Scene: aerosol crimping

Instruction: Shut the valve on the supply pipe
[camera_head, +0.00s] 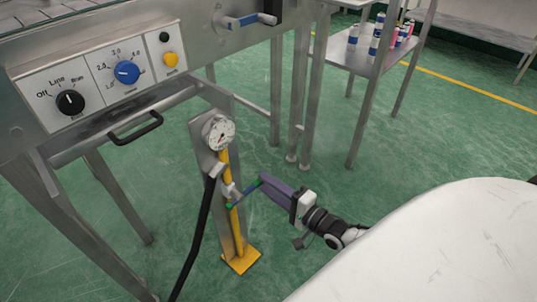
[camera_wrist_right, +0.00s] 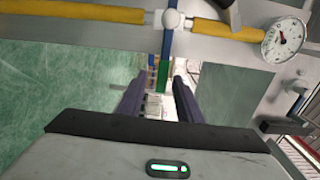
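The supply pipe (camera_head: 238,230) is yellow and runs up a grey post below a round gauge (camera_head: 218,132). A pale valve body (camera_head: 229,190) sits on it, with a blue lever (camera_head: 243,194) that has a green end (camera_head: 258,182). In the right wrist view the lever (camera_wrist_right: 167,46) lies across the pipe (camera_wrist_right: 75,11), and its green part (camera_wrist_right: 163,76) shows between my fingers. My left gripper is not in view.
A control panel (camera_head: 92,78) with knobs and a black handle (camera_head: 136,128) is above left. A black hose (camera_head: 196,236) hangs beside the post. A shelf (camera_head: 340,53) with several cans stands at the back. Green floor is free around the post.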

